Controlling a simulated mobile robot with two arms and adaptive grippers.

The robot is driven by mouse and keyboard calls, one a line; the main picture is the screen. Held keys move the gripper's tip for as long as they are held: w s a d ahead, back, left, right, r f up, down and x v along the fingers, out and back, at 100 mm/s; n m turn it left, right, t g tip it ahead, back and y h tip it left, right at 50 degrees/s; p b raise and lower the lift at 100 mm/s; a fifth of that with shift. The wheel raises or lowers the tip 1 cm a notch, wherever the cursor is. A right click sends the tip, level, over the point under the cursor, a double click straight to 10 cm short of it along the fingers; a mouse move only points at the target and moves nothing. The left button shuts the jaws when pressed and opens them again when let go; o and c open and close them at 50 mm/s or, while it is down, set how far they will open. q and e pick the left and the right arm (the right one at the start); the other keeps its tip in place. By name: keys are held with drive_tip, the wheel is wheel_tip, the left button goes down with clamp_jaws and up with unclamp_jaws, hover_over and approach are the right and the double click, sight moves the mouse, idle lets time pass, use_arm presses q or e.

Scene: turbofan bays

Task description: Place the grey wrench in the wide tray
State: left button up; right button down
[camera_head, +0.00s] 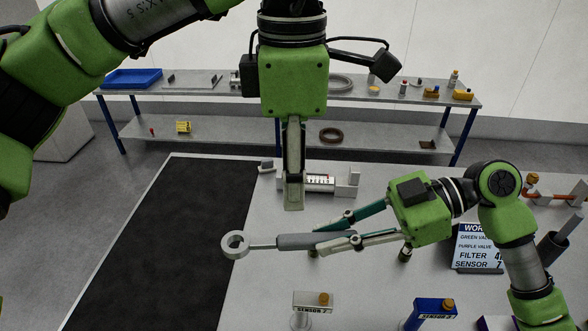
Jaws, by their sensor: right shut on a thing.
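The grey wrench (262,246) has a ring at its left end and a thicker grey handle. My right gripper (316,240) is shut on the handle, one finger on each side, and holds it roughly level over the worktable. The ring end lies over the table near the right edge of a black mat-like area. My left gripper (293,205) points down behind the wrench; its fingers are seen edge-on, so their opening is unclear. A blue tray (132,79) sits on the back bench at the far left; I cannot tell if it is the wide tray.
The black area (160,250) on the worktable is bare. A white fixture (345,180) stands behind the wrench. A white sensor box (312,301), a blue sensor box (432,309) and a sign (478,248) stand at the front and right. The back bench (200,92) carries several small parts.

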sight(293, 236)
use_arm(q)
wheel_tip(293, 236, down, 12)
drive_tip(key=shift+r, duration=0.1)
idle(0.4)
clamp_jaws()
use_arm(e)
drive_tip(key=c, duration=1.8)
unclamp_jaws()
drive_tip(key=shift+c, duration=0.2)
drive_tip(key=shift+d, duration=0.1)
